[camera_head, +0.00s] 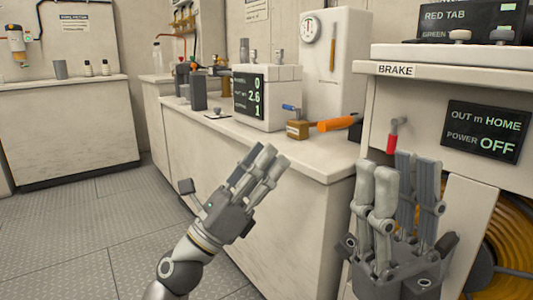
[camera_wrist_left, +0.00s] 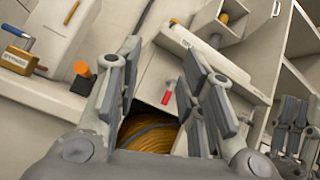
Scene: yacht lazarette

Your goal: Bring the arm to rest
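My left gripper (camera_head: 265,158) is raised in front of the long counter, tilted up to the right. It is empty. The left wrist view shows its fingers (camera_wrist_left: 165,65) spread, with a clear gap between them. My right gripper (camera_head: 398,165) points upward in front of the BRAKE cabinet (camera_head: 460,80). Its fingers stand apart with nothing between them. It also shows at the right edge of the left wrist view (camera_wrist_left: 292,125). A red-handled lever (camera_head: 392,138) is on the cabinet front, just behind the right fingertips. A dark panel (camera_head: 485,132) there reads "OUT m HOME" and "POWER OFF".
The counter (camera_head: 290,190) carries a white box with a display (camera_head: 250,97), an orange-handled tool (camera_head: 338,123) and a brass padlock (camera_head: 297,129). A yellow-orange coil (camera_head: 510,215) lies below the cabinet. Open floor (camera_head: 75,225) is at left.

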